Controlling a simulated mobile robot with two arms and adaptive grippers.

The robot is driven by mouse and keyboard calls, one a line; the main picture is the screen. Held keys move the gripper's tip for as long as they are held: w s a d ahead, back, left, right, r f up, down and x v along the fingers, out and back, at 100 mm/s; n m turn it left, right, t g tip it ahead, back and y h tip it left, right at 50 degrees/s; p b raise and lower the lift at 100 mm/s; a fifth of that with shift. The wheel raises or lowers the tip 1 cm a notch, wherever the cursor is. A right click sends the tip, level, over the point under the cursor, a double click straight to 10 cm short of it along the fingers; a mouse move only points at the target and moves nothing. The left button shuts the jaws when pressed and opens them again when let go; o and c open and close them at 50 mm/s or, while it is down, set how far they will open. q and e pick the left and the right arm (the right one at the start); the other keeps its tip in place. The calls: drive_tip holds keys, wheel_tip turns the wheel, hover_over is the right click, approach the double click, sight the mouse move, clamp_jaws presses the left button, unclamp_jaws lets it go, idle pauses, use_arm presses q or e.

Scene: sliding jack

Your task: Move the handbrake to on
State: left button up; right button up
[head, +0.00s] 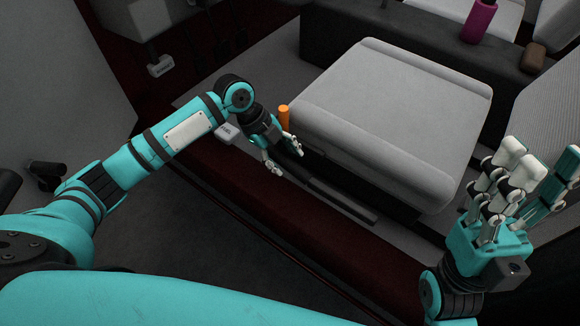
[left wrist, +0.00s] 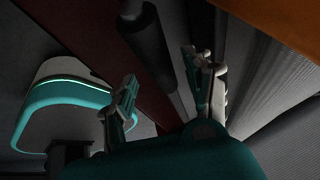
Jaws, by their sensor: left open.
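A long dark bar (head: 342,201), which looks like the handbrake lever, lies low along the near side of the grey seat; no marking shows whether it is on or off. In the left wrist view a dark rounded bar (left wrist: 150,40) runs beyond and between my fingers. My left gripper (head: 285,158) is open and empty at the far left end of the bar; I cannot tell if it touches. Its spread fingers also show in the left wrist view (left wrist: 162,82). My right gripper (head: 512,180) is open and empty, raised at the right, fingers upward.
The grey seat (head: 390,100) stands close behind the bar. An orange upright handle (head: 284,117) is just behind my left gripper. A small light label block (head: 227,133) sits left of it. A dark red sill (head: 330,240) runs in front. A purple cylinder (head: 480,20) stands at the back.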

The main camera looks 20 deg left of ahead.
sight(287, 162)
use_arm(q)
drive_tip(key=shift+b+x, duration=0.5)
drive_tip(key=shift+x, duration=1.2)
clamp_jaws()
